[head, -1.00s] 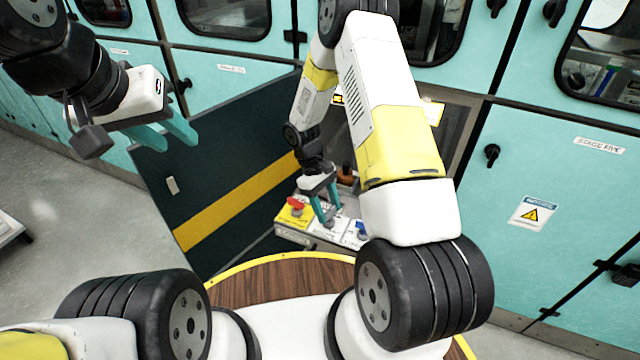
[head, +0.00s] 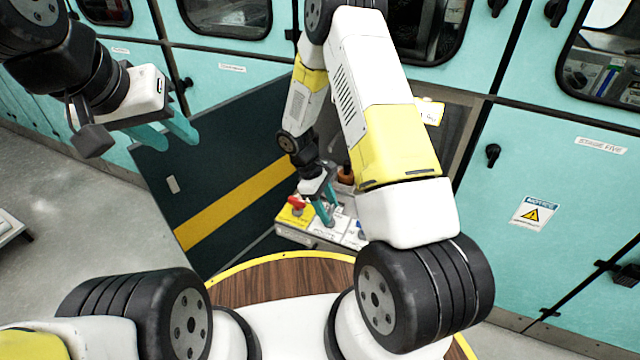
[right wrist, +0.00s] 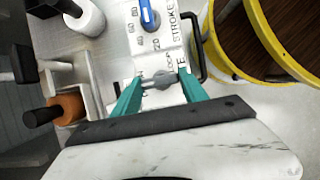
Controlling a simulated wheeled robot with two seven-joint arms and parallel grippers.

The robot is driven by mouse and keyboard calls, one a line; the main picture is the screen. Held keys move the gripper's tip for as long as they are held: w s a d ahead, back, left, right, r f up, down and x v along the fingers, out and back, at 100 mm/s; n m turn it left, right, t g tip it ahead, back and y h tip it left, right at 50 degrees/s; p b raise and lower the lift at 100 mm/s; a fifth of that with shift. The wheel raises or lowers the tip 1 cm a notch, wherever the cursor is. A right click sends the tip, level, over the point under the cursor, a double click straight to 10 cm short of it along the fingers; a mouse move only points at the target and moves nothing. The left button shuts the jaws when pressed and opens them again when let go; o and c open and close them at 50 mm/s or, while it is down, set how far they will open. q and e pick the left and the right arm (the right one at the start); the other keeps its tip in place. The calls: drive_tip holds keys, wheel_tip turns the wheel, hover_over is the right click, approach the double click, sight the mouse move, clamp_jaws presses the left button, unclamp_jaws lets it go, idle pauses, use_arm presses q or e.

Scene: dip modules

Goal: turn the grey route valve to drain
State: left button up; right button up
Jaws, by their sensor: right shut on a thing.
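The grey route valve (right wrist: 160,81) shows in the right wrist view as a small grey handle on a white panel lettered in part "ROUTE". My right gripper (right wrist: 160,90) has its teal fingers on either side of the handle and is shut on it. In the head view my right gripper (head: 325,212) reaches down to the panel (head: 318,236), and the valve is hidden there by the fingers. My left gripper (head: 168,137) is raised at the upper left, its teal fingers apart and empty.
A red handle (head: 297,202) on a yellow plate stands left of the right gripper. A blue handle (right wrist: 149,14) sits by the "STROKE" scale. An orange-collared black knob (right wrist: 62,108) and a white cylinder (right wrist: 88,18) are nearby. The open dark door (head: 215,190) stands to the left.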

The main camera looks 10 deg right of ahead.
drive_tip(key=o, duration=1.4)
drive_tip(key=v, duration=0.7)
drive_tip(key=shift+w+a+r, duration=0.15)
drive_tip(key=shift+a+r, duration=0.1)
drive_tip(key=shift+r, duration=0.1)
